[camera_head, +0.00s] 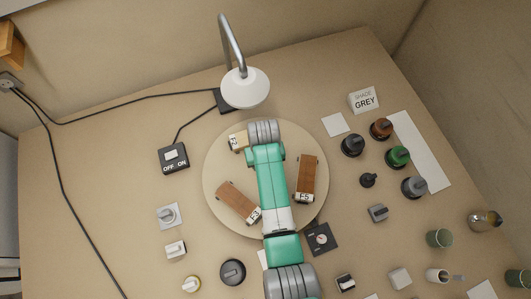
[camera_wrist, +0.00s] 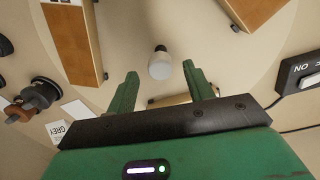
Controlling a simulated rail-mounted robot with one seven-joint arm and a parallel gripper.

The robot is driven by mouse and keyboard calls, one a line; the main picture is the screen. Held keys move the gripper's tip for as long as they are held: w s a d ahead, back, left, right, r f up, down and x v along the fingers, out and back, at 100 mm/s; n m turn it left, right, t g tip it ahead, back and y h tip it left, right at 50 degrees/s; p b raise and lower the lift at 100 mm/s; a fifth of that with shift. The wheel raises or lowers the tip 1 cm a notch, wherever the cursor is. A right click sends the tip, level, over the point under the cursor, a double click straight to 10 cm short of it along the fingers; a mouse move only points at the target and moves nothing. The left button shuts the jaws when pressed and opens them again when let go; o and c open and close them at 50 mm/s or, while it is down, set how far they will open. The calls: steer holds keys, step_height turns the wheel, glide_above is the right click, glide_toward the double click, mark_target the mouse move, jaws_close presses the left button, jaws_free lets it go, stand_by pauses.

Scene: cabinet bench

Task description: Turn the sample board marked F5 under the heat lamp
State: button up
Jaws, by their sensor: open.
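The board marked F5 (camera_head: 307,178) is a brown block on the right of a round tan turntable (camera_head: 216,172); its label faces the front. It also shows at upper left in the wrist view (camera_wrist: 73,40). The lamp (camera_head: 245,87) has a white shade at the turntable's back edge. My gripper (camera_wrist: 160,88) is open and empty over the turntable; in the head view my arm hides its fingers. An upright post with a pale top (camera_wrist: 160,66) shows between and beyond the fingertips, apart from them.
A board marked F3 (camera_head: 238,202) lies at the turntable's left front, and another board (camera_head: 238,141) lies near the lamp. An OFF/ON switch box (camera_head: 173,157) stands left, a dial (camera_head: 320,238) in front. Several knobs and a GREY sign (camera_head: 364,99) are at right.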

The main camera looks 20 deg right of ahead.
step_height(320, 180, down, 2)
steer(key=shift+f, duration=0.15)
steer(key=shift+w, duration=0.1)
jaws_close()
